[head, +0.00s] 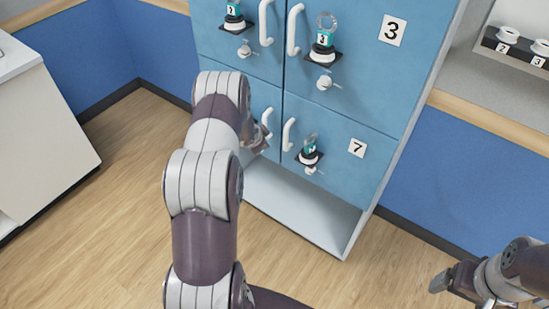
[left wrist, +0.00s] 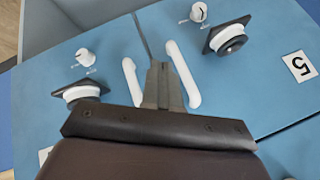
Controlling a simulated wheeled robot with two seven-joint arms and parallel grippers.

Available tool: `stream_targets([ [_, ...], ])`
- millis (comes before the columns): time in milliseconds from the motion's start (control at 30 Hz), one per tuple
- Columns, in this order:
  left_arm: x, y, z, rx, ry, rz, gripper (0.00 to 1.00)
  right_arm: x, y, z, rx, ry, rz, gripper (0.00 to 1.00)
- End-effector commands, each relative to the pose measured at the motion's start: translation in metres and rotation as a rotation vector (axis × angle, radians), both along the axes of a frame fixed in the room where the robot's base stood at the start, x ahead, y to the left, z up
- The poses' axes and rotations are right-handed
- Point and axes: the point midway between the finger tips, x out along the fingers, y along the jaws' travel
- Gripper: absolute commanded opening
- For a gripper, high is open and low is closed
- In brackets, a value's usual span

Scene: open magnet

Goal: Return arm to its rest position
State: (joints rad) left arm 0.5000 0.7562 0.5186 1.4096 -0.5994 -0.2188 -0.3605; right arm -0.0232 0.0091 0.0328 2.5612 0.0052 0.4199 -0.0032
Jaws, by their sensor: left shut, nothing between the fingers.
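My left gripper (head: 258,138) is at the lower doors of the blue cabinet, partly hidden by my own left arm. In the left wrist view its fingers (left wrist: 162,72) are shut together with nothing between them. They lie in front of two white door handles, (left wrist: 132,82) and (left wrist: 183,74); I cannot tell whether they touch either. My right gripper (head: 452,282) is at the lower right of the head view, away from the cabinet; its opening is unclear.
The blue cabinet (head: 370,90) has doors marked 3 and 7, with locks, knobs and teal pieces. A shelf with white numbered parts (head: 508,35) is at right. A white counter (head: 40,130) stands left. Wooden floor (head: 100,230) is clear.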

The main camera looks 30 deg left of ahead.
Motion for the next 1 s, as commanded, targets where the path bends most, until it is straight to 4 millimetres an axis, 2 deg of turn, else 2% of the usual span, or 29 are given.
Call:
stream_targets([
  [200,-0.021,0.019,0.039,0.001,0.002,0.000,0.00,0.000,0.000,0.013,0.000,0.000,0.000,0.88],
  [400,-0.034,0.029,0.057,-0.002,0.003,0.000,0.00,0.000,0.000,0.019,0.000,0.000,0.000,0.88],
  [667,-0.036,0.030,0.058,-0.004,0.005,0.005,0.00,0.000,0.000,0.019,0.000,0.001,0.000,0.88],
  [767,-0.058,0.031,0.044,-0.045,0.082,0.108,0.00,0.000,0.000,0.019,0.000,0.001,0.000,0.88],
  [800,-0.080,0.027,0.035,-0.085,0.144,0.187,0.00,0.000,0.000,0.019,0.000,0.001,0.000,0.88],
  [833,-0.100,0.019,0.036,-0.123,0.199,0.271,0.00,0.000,0.000,0.019,0.000,0.001,0.000,0.88],
  [867,-0.120,0.002,0.043,-0.161,0.256,0.351,0.00,0.000,0.000,0.019,0.000,0.001,0.000,0.88],
  [900,-0.142,-0.027,0.057,-0.206,0.321,0.437,0.00,0.000,0.000,0.019,0.000,0.001,0.000,0.88],
  [967,-0.170,-0.073,0.081,-0.261,0.397,0.524,0.00,0.000,0.000,0.019,0.000,0.000,0.000,0.88],
  [1000,-0.189,-0.102,0.096,-0.291,0.440,0.562,0.00,0.000,0.000,0.019,0.000,0.000,0.000,0.88],
])
